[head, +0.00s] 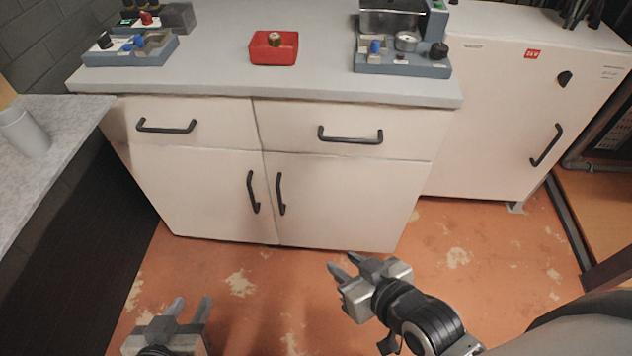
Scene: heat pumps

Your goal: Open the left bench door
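The bench (205,50) is a white cabinet with a grey top. Its left door (195,190) is shut and has a black vertical handle (253,192) near its right edge. The right door (345,200) is also shut, with its own black handle (280,194) close beside. My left gripper (190,306) is low at the bottom left, in front of and below the left door, with its fingers apart and nothing between them. My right gripper (346,264) is below the right door, fingers apart and empty. Neither gripper touches a handle.
Two shut drawers with black handles (166,126) (350,135) sit above the doors. A red block (274,48) and blue-grey devices (130,50) (402,58) stand on the bench. A white cabinet (510,110) stands right. A grey counter (60,130) is at left. The floor in front is clear.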

